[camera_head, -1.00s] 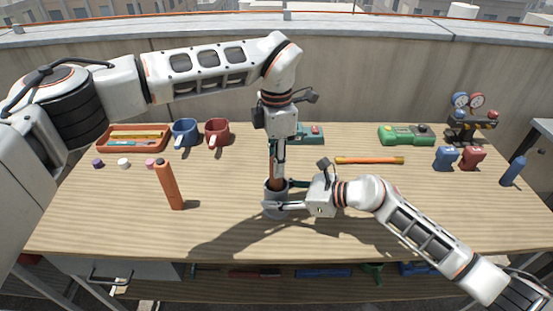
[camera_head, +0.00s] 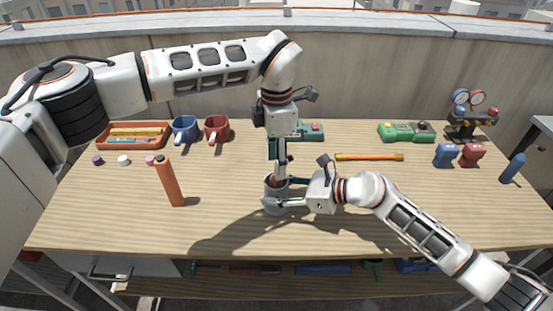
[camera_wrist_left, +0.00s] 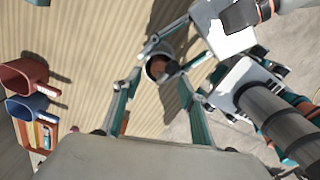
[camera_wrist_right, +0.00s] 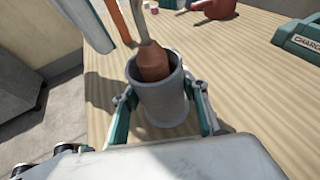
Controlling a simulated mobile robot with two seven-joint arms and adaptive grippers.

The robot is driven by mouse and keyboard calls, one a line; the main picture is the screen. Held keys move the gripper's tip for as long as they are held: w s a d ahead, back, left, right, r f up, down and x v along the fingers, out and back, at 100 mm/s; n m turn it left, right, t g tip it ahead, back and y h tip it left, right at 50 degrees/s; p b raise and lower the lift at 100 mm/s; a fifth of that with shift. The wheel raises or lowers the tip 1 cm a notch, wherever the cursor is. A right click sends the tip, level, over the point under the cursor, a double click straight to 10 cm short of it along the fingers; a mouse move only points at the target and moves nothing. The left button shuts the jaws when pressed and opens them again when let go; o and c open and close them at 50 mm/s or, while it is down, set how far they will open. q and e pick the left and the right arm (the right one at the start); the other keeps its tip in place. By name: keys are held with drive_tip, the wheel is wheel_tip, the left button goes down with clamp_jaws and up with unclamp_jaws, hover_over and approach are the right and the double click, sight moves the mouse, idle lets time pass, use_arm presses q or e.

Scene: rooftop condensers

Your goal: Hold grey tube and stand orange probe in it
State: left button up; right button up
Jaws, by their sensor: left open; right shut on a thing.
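The grey tube (camera_head: 272,204) stands upright on the table, with my right gripper (camera_head: 280,193) shut around its sides. In the right wrist view the tube (camera_wrist_right: 160,104) sits between both fingers. The brownish-orange probe (camera_wrist_right: 153,62) is inside the tube, its tapered top and thin grey end showing above the rim; its lower part is hidden. In the left wrist view the probe (camera_wrist_left: 161,68) shows in the tube's mouth. My left gripper (camera_head: 280,166) is open just above the tube, its fingers apart and pointing down.
An orange cylinder (camera_head: 170,182) with a dark top stands to the left. The front table is clear.

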use_arm(q)
drive_tip(key=shift+r, duration=0.1)
wheel_tip(320, 180, up, 12)
idle(0.5)
use_arm(e)
drive_tip(key=o, duration=1.7)
drive_tip(key=shift+c, duration=0.2)
drive_tip(key=shift+d, duration=0.1)
